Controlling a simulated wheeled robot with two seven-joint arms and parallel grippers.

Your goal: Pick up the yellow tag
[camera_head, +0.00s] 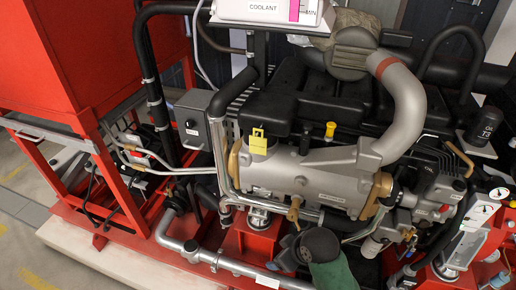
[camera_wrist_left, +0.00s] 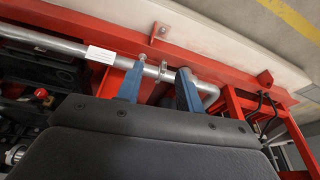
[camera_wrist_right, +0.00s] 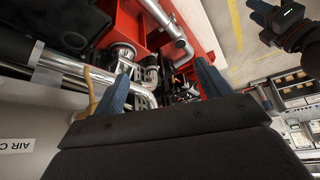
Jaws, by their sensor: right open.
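The yellow tag (camera_head: 258,142) is a small flat piece with a cut-out near its top. In the head view it stands at the left end of the grey metal housing (camera_head: 305,174), in front of the black engine cover. I cannot make out the tag in either wrist view.
A grey control box (camera_head: 196,118) and metal pipes stand left of the tag. A yellow cap (camera_head: 330,130) is to its right. A thick grey elbow pipe (camera_head: 404,105) arches at the right. A white coolant tank (camera_head: 270,10) hangs above. Red frame (camera_head: 75,150) is at left.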

